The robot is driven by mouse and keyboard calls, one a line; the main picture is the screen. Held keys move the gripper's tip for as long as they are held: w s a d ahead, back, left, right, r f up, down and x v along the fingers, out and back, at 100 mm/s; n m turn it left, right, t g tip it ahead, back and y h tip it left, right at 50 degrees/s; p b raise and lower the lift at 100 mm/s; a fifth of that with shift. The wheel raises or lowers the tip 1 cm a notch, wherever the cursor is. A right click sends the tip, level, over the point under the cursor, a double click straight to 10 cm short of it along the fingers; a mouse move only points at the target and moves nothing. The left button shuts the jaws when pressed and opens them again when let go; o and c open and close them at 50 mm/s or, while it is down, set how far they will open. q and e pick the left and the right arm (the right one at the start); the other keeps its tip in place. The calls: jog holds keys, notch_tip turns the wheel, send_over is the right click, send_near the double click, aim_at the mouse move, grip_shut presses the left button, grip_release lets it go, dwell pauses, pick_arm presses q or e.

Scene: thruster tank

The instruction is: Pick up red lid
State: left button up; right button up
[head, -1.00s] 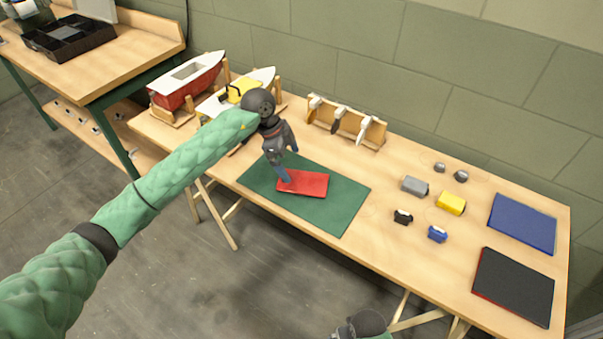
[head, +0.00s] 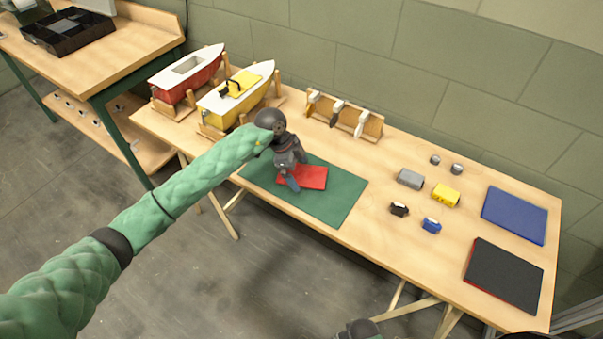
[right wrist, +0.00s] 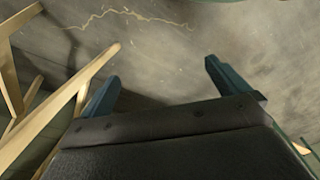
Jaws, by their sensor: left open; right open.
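The red lid (head: 313,178) lies flat on the green mat (head: 328,204) on the long wooden table in the head view. My left gripper (head: 293,186) is open and points down at the left part of the lid, hiding some of it. I cannot tell whether its fingers touch the lid. My right gripper (right wrist: 160,85) is open and empty in the right wrist view, over the floor. In the head view only a dark part of my right arm shows at the bottom edge.
A red boat (head: 187,75) and a yellow boat (head: 236,97) stand on cradles behind the left gripper. A propeller rack (head: 343,115) stands by the wall. Small blocks, including a yellow one (head: 446,195), and blue (head: 514,215) and black (head: 503,274) pads lie right.

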pick_arm(q)
jog(key=shift+f, duration=0.15)
jog(key=shift+c, duration=0.9)
jog(key=c, duration=0.7)
jog(key=shift+c, duration=0.2)
